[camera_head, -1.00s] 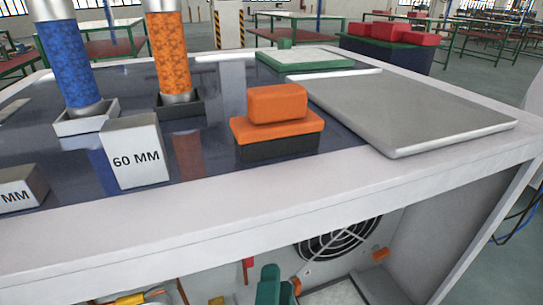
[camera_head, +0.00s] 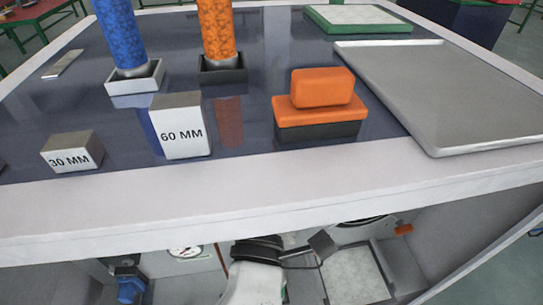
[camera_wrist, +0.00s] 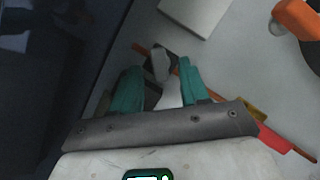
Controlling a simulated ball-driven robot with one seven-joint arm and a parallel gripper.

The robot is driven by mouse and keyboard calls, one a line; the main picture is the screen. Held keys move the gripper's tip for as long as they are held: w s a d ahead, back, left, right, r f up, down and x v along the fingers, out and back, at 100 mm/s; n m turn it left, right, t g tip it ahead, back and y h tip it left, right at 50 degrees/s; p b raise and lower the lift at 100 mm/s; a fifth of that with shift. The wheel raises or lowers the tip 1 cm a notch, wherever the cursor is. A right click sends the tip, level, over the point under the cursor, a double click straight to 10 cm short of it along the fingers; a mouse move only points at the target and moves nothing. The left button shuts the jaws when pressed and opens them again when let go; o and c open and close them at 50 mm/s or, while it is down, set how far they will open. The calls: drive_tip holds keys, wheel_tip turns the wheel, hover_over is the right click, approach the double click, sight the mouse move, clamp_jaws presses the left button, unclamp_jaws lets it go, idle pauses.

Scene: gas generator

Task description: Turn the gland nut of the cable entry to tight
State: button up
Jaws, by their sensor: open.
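In the wrist view my gripper (camera_wrist: 159,72) has two teal fingers standing apart. A small grey and dark faceted piece (camera_wrist: 160,62) shows between and just beyond the fingertips; it may be the gland nut, but I cannot be sure. I cannot tell whether the fingers touch it. A thin orange rod or cable (camera_wrist: 142,48) runs diagonally behind the fingers. In the head view the fingers and the cable entry cannot be made out; a white part, probably my arm (camera_head: 255,282), shows under the bench edge.
The bench top (camera_head: 100,205) overhangs the open compartment below. On it are a 60 MM block (camera_head: 181,135), a 30 MM block (camera_head: 72,156), orange blocks (camera_head: 320,105) and a grey tray (camera_head: 440,90). An orange rounded part (camera_wrist: 295,18) sits upper right in the wrist view.

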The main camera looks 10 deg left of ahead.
drive_tip(key=shift+w+r, duration=0.15)
drive_tip(key=shift+w, duration=0.35)
clamp_jaws()
